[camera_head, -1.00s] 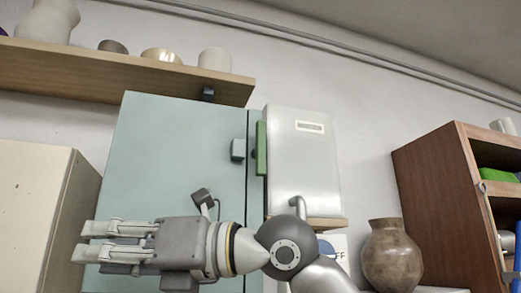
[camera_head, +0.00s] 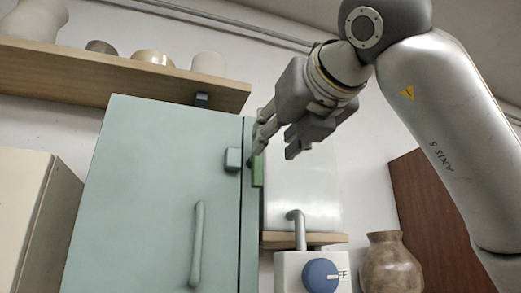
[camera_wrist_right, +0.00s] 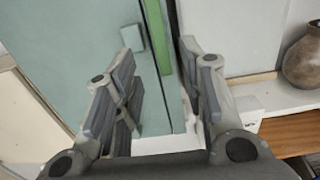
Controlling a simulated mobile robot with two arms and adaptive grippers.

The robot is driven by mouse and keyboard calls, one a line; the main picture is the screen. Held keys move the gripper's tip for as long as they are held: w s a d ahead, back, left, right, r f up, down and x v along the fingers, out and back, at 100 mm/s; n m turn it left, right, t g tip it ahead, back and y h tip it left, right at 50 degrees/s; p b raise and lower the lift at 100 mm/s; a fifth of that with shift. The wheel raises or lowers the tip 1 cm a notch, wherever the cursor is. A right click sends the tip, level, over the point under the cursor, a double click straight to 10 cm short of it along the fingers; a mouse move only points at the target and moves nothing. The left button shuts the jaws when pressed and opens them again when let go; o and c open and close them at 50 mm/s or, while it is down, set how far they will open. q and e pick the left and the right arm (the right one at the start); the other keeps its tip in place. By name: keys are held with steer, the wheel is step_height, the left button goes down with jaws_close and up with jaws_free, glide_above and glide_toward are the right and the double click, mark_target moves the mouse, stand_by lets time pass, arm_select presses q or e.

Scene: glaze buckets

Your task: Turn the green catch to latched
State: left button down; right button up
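The green catch (camera_head: 257,172) is a narrow upright bar at the right edge of the pale green cabinet door (camera_head: 150,190), beside a small grey-blue block (camera_head: 233,158). Its upper part is hidden behind my right gripper (camera_head: 263,135) in the head view. In the right wrist view the green catch (camera_wrist_right: 157,38) runs upright beyond the fingers. My right gripper (camera_wrist_right: 152,85) has its two fingers spread there, with the catch between them in the picture; contact cannot be told. My left gripper is not in view.
A white box with a blue knob (camera_head: 320,275) and grey pipe (camera_head: 297,228) stands at lower right. A brown vase (camera_head: 391,265) is beside it. A wooden shelf (camera_head: 120,80) with pots hangs above. The door handle (camera_head: 197,245) sticks out.

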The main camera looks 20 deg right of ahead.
mark_target(259, 158)
steer(key=w+p, duration=0.2)
steer(key=w, duration=0.4)
steer(key=shift+w+r+p, duration=0.1)
steer(key=shift+w+p, duration=0.25)
steer(key=shift+w+a, duration=0.1)
steer(key=shift+w, duration=0.55)
steer(key=shift+c, duration=0.4)
jaws_close()
